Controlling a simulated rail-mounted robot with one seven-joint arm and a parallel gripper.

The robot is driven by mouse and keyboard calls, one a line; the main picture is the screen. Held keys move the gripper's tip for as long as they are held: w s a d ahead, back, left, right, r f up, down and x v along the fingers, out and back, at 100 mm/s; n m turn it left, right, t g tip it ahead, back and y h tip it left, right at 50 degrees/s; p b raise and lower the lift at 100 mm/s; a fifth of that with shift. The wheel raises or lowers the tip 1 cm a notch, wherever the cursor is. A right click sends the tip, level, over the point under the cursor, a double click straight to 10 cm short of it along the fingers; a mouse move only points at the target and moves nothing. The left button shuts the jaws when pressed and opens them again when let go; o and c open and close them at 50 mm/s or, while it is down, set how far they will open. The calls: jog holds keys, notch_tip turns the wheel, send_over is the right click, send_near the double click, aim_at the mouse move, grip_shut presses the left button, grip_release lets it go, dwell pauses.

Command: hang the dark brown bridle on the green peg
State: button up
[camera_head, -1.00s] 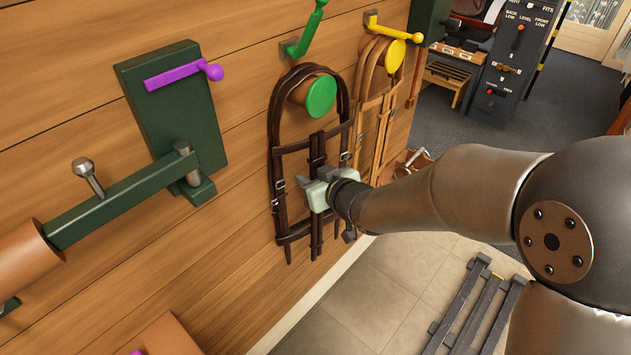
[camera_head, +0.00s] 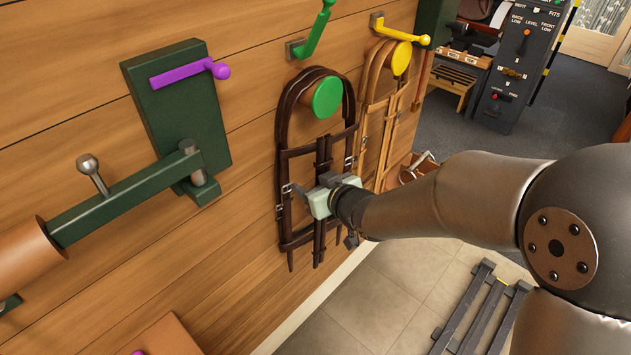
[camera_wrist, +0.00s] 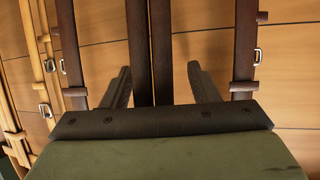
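The dark brown bridle (camera_head: 283,190) hangs against the wooden wall, upright. Its top loop passes over the round green peg (camera_head: 328,97), whose disc shows inside the loop. My gripper (camera_head: 313,185) is in front of the bridle's lower middle, well below the peg. In the wrist view, my gripper's two fingers (camera_wrist: 159,68) are spread apart, and the bridle's two middle straps (camera_wrist: 161,40) run between them with gaps at both sides. The fingers do not appear to press on the straps. Any contact behind the straps is hidden.
A tan bridle (camera_head: 368,115) hangs on a yellow peg (camera_head: 401,59) close to the right. A green hook (camera_head: 313,32) is above the green peg. A dark green bracket (camera_head: 180,110) with a purple hook (camera_head: 190,73) projects at left. Bare wall lies between.

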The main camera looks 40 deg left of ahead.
jog(key=shift+w, duration=0.1)
jog(key=shift+d+r, duration=0.2)
jog(key=p+v, duration=0.2)
jog(key=v, duration=1.5)
jog(key=w+d+m+t+h+p, duration=0.15)
jog(key=w+d+m+h, duration=0.3)
jog(key=d, duration=0.55)
jog(key=w+d+m+t+h+p, duration=0.1)
jog(key=w+d+m+t+h, duration=0.15)
jog(key=d+h, duration=0.6)
jog(key=s+d+m+g+p, duration=0.2)
jog(key=s+d+m+g, duration=0.4)
jog(key=s+d, duration=0.8)
jog(key=shift+d+f+g+y, duration=0.2)
jog(key=shift+g+y, duration=0.1)
jog(key=shift+g, duration=0.9)
